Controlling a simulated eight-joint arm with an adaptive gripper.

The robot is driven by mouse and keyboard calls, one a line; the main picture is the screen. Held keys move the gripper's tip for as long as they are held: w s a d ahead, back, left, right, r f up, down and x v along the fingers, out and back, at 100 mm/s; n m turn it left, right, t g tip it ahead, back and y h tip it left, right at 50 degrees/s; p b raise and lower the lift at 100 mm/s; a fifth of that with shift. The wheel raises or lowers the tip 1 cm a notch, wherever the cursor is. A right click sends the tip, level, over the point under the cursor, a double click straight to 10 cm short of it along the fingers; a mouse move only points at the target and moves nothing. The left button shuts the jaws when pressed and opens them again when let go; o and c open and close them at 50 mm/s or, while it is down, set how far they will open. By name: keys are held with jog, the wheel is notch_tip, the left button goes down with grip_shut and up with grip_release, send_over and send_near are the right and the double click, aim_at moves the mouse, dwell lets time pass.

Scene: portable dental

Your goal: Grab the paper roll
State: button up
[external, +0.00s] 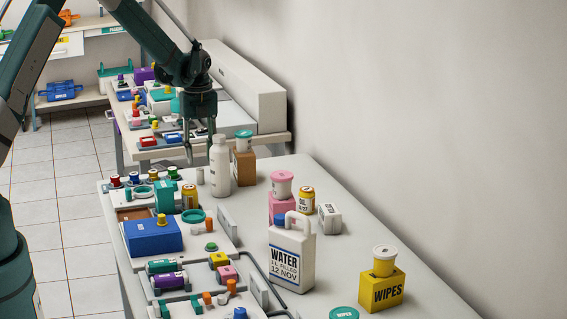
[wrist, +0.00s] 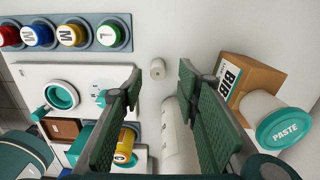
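A small white cylinder with a dark spot in its end, which looks like the paper roll (wrist: 157,68), stands on the table. In the external view the small white roll (external: 200,176) is left of the white bottle (external: 219,166). My gripper (wrist: 160,88) is open and empty, its two green-padded fingers spread wide. In the wrist view the roll shows in the gap between the fingertips, farther away than they are. In the external view my gripper (external: 199,150) hangs above the roll, apart from it.
The bottle also shows between the fingers (wrist: 178,140), close to the right one. A brown box (wrist: 250,80) and a paste jar (wrist: 283,122) are at the right. Coloured caps (wrist: 73,32) and a white tray (wrist: 60,75) are at the left. Bare table surrounds the roll.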

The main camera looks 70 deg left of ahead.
aim_at(200, 168)
jog(key=shift+f, duration=0.65)
jog(key=shift+f, duration=0.15)
jog(key=shift+s+f, duration=0.2)
jog(key=shift+f, duration=2.25)
jog(key=shift+c, duration=0.6)
jog(key=c, duration=0.7)
